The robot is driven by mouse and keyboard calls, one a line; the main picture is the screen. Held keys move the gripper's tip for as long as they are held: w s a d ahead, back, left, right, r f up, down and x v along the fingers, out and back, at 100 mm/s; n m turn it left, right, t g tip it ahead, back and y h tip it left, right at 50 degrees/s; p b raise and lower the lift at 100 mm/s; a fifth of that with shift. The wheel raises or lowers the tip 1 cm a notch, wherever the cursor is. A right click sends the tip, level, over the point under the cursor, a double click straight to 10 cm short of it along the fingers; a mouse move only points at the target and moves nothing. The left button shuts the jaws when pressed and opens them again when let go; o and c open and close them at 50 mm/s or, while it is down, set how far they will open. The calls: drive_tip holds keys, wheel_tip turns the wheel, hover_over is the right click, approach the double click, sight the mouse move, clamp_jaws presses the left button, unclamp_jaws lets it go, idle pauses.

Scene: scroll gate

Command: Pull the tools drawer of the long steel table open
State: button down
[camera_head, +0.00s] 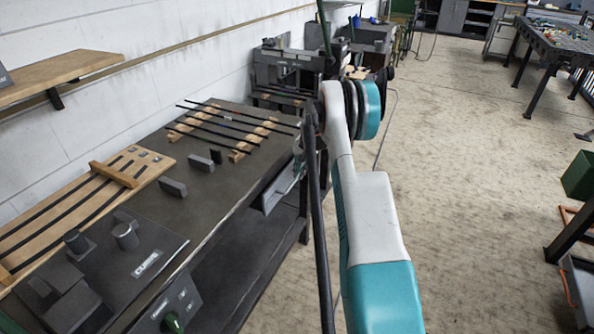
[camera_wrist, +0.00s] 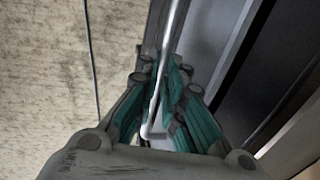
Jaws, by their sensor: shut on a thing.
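The long steel table (camera_head: 225,185) has a dark top and runs along the wall in the head view. The grey drawer (camera_head: 273,194) shows under its front edge, partly hidden by my arm. Its front appears to stand a little out from the table; how far I cannot tell. In the wrist view the drawer front (camera_wrist: 214,38) lies right of a slim bright metal handle (camera_wrist: 177,22). My gripper (camera_wrist: 160,75) has its teal-padded fingers on both sides of the handle and is shut on it. In the head view my gripper is mostly hidden behind my arm.
On the table lie dark rods (camera_head: 238,123) on wooden rests, a wooden rack (camera_head: 85,205) and small grey blocks. A machine (camera_head: 290,72) stands beyond the table. The concrete floor (camera_head: 470,190) right of my arm is clear. A green bin (camera_head: 578,177) is at the right edge.

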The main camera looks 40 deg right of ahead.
drive_tip(key=s+d, duration=0.3)
drive_tip(key=s, duration=0.6)
drive_tip(key=s+d, duration=0.4)
drive_tip(key=s, duration=0.5)
drive_tip(key=shift+d, duration=0.2)
drive_tip(key=c, duration=1.7)
unclamp_jaws()
drive_tip(key=shift+w, duration=0.1)
drive_tip(key=r, duration=0.4)
drive_tip(key=s+r, duration=0.1)
drive_tip(key=r, duration=0.3)
drive_tip(key=s+d+r, duration=0.1)
drive_tip(key=r, duration=0.2)
drive_tip(key=shift+s+r, duration=0.1)
drive_tip(key=shift+r, duration=0.3)
